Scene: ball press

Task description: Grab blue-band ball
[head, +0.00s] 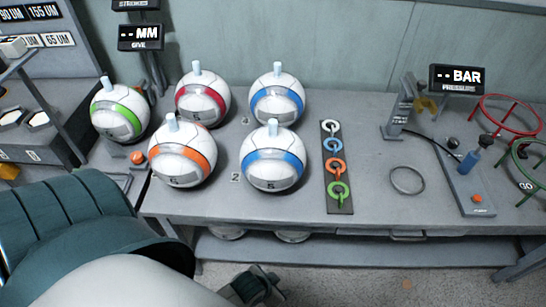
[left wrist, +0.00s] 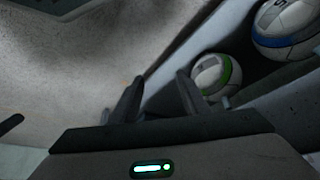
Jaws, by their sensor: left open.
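Two white balls with blue bands stand on the bench in the head view: a rear one (head: 276,100) and a front one (head: 272,163). Each has a pale peg on top. My left gripper (head: 256,287) is low at the bottom of the head view, in front of the bench and below its top, apart from these balls. In the left wrist view its two fingers (left wrist: 157,98) are spread with nothing between them. That view also shows a blue-band ball (left wrist: 287,28) at the upper right and a green-band ball (left wrist: 211,76) near the right finger. My right gripper is not seen.
Green-band (head: 119,112), red-band (head: 203,100) and orange-band (head: 182,157) balls stand close by on the bench (head: 390,210). A strip of coloured rings (head: 337,165), a loose ring (head: 407,181) and a pump (head: 468,165) lie right. Rounded objects (head: 292,236) show partly under the bench.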

